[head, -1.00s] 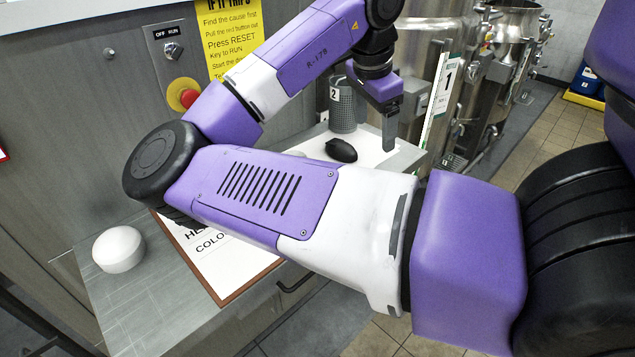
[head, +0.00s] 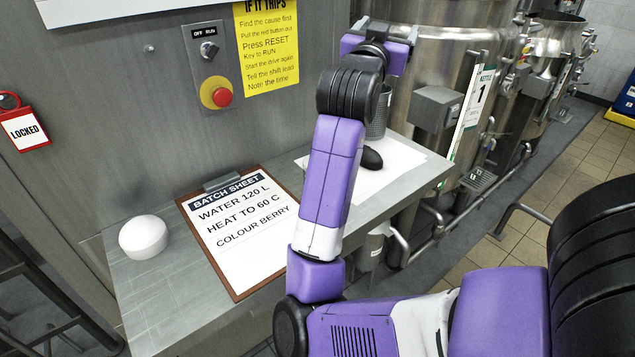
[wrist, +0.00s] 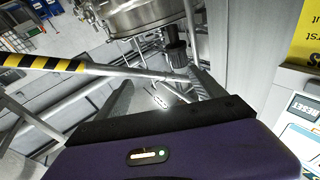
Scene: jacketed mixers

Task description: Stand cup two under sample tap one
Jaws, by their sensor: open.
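A grey perforated cup (head: 379,118) stands on the white sheet at the back of the bench, partly hidden behind my arm. Its label 2 showed in the earlier head view and is hidden now. My gripper (head: 386,32) is above the cup in the picture, in front of the kettle marked 1 (head: 440,50). In the wrist view my gripper (wrist: 162,92) is open, its two grey fingers apart with nothing held between them. A small grated shelf (head: 478,180) sticks out low beside kettle 1. I cannot clearly make out the sample tap above it.
A black rounded object (head: 371,159) lies on the white sheet (head: 405,160). A clipboard batch sheet (head: 240,235) and a white round object (head: 143,237) are on the bench. A red stop button (head: 221,96) is on the wall panel. Pipes and a grey box (head: 436,108) front the kettle.

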